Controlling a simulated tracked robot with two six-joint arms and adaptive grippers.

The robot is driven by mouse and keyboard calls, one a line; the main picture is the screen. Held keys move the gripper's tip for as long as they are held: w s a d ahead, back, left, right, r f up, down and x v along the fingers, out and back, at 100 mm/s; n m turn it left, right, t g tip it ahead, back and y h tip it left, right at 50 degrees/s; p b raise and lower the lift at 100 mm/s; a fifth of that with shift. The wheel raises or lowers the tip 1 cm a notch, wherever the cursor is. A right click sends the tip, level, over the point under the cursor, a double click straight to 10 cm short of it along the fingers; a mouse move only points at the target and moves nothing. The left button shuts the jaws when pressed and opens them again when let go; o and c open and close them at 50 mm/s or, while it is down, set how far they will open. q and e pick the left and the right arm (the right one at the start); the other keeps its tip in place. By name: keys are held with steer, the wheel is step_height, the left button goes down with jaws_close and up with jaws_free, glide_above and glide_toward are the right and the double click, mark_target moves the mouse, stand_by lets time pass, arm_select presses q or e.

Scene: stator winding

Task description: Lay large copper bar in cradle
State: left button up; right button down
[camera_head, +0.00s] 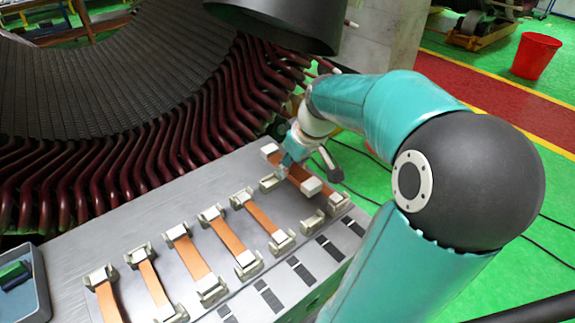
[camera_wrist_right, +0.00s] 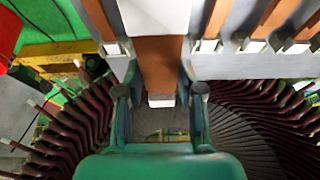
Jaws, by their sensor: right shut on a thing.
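A copper bar (camera_head: 297,174) with white blocks at its ends is at the right end of the row in the head view. My right gripper (camera_head: 287,163) is shut on it near its far end. In the right wrist view the wide bar (camera_wrist_right: 161,65) runs between the two fingers (camera_wrist_right: 160,103). A pale cradle piece (camera_head: 337,203) stands just beyond the bar's near end; I cannot tell whether the bar touches it. To the left, cradle pieces (camera_head: 312,220) and (camera_head: 270,183) are empty. My left gripper is not in view.
Several copper bars (camera_head: 228,236) lie in cradles along the grey table (camera_head: 125,223). The stator with dark red coil ends (camera_head: 190,140) stands close behind the table. A blue-grey bin (camera_head: 38,285) is at the left. Dark rectangles (camera_head: 301,272) mark the table's front edge.

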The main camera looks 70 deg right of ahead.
mark_target(304, 177)
step_height(304, 177, down, 10)
steer(key=b, duration=0.8)
steer(key=shift+r, duration=0.1)
steer(key=c, duration=0.7)
jaws_free()
steer(key=shift+o, duration=0.2)
steer(key=v, duration=1.2)
steer(key=shift+a, duration=0.1)
